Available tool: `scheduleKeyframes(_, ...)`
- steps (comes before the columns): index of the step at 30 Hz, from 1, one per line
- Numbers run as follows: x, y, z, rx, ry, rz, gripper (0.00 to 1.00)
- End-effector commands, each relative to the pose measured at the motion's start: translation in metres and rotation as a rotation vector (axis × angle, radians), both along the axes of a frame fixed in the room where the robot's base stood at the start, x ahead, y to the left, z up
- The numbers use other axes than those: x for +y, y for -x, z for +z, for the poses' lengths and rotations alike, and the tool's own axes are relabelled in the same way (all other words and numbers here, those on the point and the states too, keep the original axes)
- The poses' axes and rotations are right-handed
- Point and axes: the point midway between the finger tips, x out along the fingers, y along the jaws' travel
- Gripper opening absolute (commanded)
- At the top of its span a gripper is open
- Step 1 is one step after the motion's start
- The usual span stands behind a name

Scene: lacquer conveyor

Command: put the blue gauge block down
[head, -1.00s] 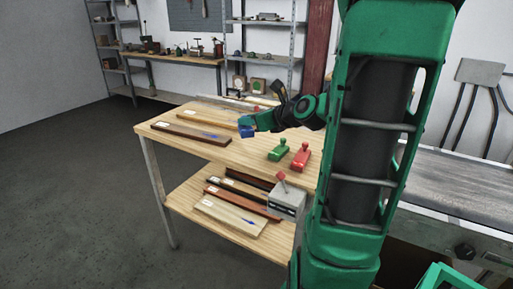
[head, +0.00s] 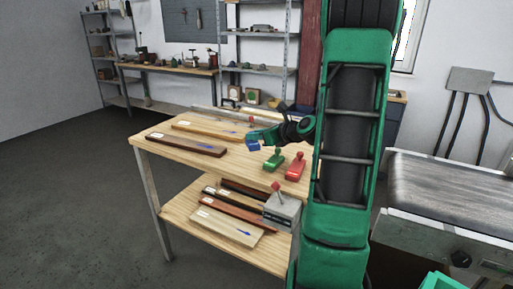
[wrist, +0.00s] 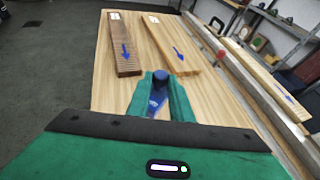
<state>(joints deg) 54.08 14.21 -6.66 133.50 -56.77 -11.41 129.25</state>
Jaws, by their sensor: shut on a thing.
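The blue gauge block (head: 253,145) is held in my gripper (head: 251,138) over the right part of the wooden table's top (head: 180,151). In the wrist view the block (wrist: 158,94) sits between the two green fingers of my gripper (wrist: 160,88), which are shut on it. Its rounded knob points up into view and its lower part is partly hidden by the fingers. I cannot tell whether the block touches the table top.
A green block (head: 274,160) and a red block (head: 295,167) with knobs stand right of my gripper. A dark board (head: 187,144) and a pale board (head: 205,131) lie to the left. The lower shelf holds several boards and a grey box (head: 282,211) with a red knob.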

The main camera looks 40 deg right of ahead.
Motion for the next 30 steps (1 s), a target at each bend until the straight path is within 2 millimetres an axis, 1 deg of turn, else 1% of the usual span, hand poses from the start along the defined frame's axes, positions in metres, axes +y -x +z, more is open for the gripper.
scheduleKeyframes(1, -0.007, -0.003, -0.005, 0.0, -0.001, 0.0, 0.0)
scheduleKeyframes(3, -0.014, -0.006, -0.009, 0.0, -0.001, 0.001, 0.0)
scheduleKeyframes(6, -0.019, -0.009, -0.012, -0.001, -0.001, 0.001, 0.0)
scheduleKeyframes(11, -0.021, -0.01, -0.019, 0.0, -0.003, 0.001, 0.0)
scheduleKeyframes(19, -0.022, -0.009, -0.051, 0.0, -0.003, -0.001, 0.0)
scheduleKeyframes(21, -0.022, -0.009, -0.054, -0.001, -0.002, -0.001, 0.0)
scheduleKeyframes(30, -0.022, -0.009, -0.055, -0.001, -0.001, 0.0, 0.0)
